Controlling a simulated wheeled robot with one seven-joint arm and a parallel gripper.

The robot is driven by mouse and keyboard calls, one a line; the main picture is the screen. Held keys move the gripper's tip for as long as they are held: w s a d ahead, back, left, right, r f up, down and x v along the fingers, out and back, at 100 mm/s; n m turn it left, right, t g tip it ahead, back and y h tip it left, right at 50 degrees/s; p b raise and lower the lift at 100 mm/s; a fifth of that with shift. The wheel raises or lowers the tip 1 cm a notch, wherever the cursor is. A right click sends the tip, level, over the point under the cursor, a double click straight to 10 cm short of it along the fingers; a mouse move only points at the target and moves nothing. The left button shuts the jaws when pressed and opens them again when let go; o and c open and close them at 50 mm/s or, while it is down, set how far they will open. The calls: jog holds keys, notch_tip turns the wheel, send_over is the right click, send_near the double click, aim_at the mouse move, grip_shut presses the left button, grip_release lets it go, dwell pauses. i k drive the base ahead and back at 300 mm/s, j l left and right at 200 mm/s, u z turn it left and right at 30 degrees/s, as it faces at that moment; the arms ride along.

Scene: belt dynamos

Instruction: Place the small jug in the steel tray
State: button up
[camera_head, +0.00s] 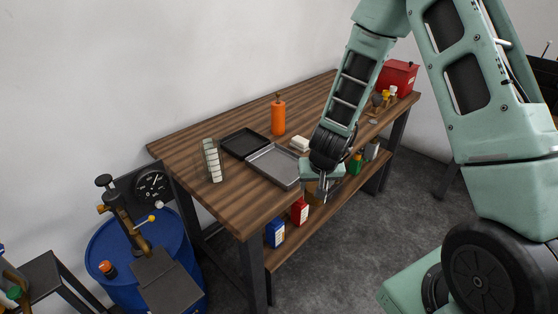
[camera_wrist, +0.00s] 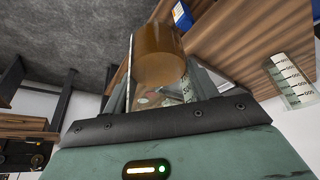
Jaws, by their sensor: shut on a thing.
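My gripper (camera_head: 322,178) is at the front edge of the wooden table, right of the steel tray. In the wrist view my gripper (camera_wrist: 158,80) is shut on the small jug (camera_wrist: 160,52), a clear vessel with amber-brown contents and pale scale marks. In the head view the jug is mostly hidden by the gripper and hard to make out. The grey steel tray (camera_head: 275,166) lies flat on the table, left of my gripper, and looks empty. The tray is not clearly seen in the wrist view.
A black tray (camera_head: 244,143) adjoins the steel tray. A tall clear measuring jug (camera_head: 211,161) stands at the left; it also shows in the wrist view (camera_wrist: 290,80). An orange bottle (camera_head: 278,116) and a pale block (camera_head: 299,144) stand behind. A red box (camera_head: 397,77) is at the far end.

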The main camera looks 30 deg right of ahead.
aim_at(274, 163)
jog(key=i, duration=0.95)
